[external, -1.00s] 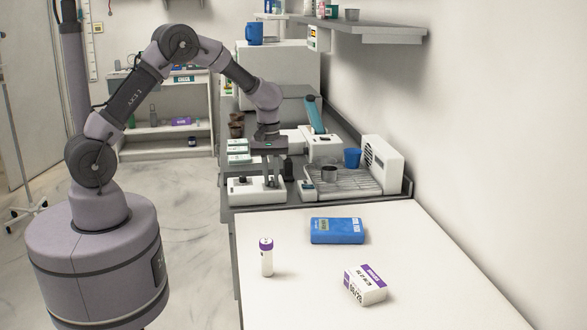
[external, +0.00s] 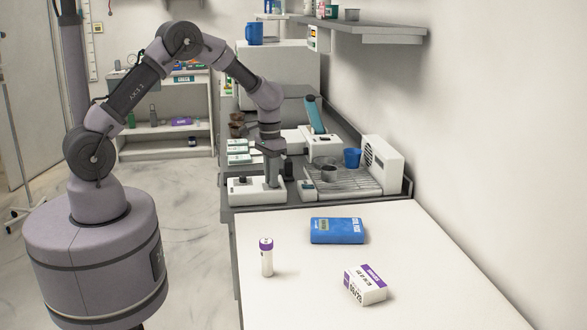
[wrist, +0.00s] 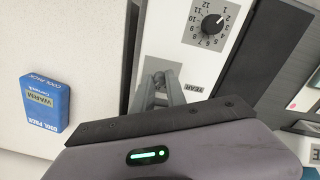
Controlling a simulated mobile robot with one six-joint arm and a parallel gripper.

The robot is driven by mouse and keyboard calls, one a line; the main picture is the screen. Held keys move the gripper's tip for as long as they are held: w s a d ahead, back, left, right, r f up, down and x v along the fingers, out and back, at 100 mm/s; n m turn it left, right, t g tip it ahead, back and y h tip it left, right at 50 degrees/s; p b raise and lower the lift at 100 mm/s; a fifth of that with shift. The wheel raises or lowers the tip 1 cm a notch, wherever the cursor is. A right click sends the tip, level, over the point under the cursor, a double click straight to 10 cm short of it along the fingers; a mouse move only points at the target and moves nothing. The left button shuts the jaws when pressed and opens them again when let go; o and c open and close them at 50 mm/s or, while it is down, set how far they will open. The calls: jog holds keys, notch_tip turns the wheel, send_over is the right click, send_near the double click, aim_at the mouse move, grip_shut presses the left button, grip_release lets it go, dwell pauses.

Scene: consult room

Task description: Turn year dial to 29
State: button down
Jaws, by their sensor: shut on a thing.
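A white stamping device (external: 244,192) stands on the dark counter, and its white top (wrist: 168,45) fills the middle of the wrist view. The label YEAR (wrist: 197,88) shows beside my gripper (wrist: 163,80), which points down and is shut. The year dial itself is hidden at the fingertips, so its reading cannot be seen. In the external view my gripper (external: 272,184) is down at the right part of the device. A second black dial (wrist: 212,24) with numbers around it sits clear of the fingers.
A blue cool pack (wrist: 46,102) lies on the white table (external: 300,285), near a purple-capped tube (external: 266,257) and a white-purple box (external: 365,285). A drip tray with a metal cup (external: 329,173) and a blue cup (external: 352,158) stands right of the device.

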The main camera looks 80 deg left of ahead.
jog(key=shift+m, duration=1.1)
jog(key=c, duration=1.3)
grip_release()
jog(key=shift+c, duration=0.2)
notch_tip(320, 180, up, 18)
jog(key=p, duration=0.5)
jog(key=shift+a+f, duration=0.25)
jog(key=shift+a, duration=0.05)
jog(key=shift+s+d+m, duration=0.1)
jog(key=shift+m, duration=0.2)
